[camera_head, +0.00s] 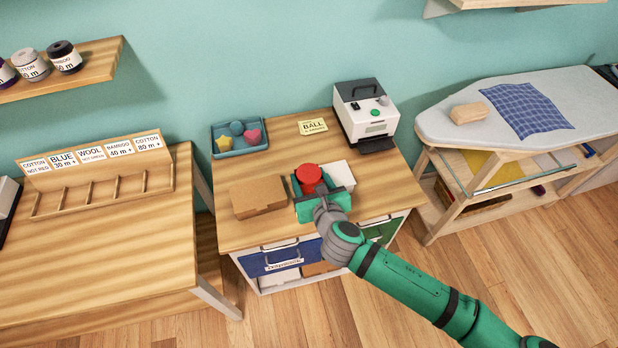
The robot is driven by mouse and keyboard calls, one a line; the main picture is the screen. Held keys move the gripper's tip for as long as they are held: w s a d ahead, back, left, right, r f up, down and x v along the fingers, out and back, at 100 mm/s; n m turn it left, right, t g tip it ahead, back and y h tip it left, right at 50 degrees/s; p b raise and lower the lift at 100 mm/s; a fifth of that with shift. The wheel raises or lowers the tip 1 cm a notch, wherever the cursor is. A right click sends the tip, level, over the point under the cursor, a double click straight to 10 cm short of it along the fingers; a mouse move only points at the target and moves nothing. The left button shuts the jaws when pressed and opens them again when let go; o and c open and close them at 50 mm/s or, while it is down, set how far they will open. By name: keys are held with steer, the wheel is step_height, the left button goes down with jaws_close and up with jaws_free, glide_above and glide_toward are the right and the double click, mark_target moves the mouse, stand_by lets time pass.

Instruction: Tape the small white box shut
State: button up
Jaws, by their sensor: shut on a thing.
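The small white box (339,175) stands on the wooden worktable, just right of a red rounded object (308,175). I cannot tell whether its lid is fully closed, and my gripper hides part of its near side. My green gripper (311,190) is over the middle of the table and shut on the red object, which looks like a tape dispenser. The gripper covers much of it. I cannot tell whether the red object touches the white box or the tabletop.
A brown cardboard box (258,196) is left of my gripper. Behind are a teal tray (240,137) with colourful shapes, a yellow "BALL" note (312,127) and a white machine (366,110). An ironing board (540,105) stands right. The table's front left corner is clear.

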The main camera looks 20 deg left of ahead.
steer(key=shift+w+d, duration=0.65)
steer(key=shift+d, duration=0.25)
steer(key=shift+a, duration=0.15)
steer(key=shift+w+d, duration=0.25)
steer(key=shift+d, duration=0.2)
steer(key=shift+w+d, duration=0.2)
steer(key=shift+d, duration=0.35)
steer(key=shift+w, duration=0.1)
steer(key=shift+w+d, duration=0.65)
steer(key=shift+d, duration=0.2)
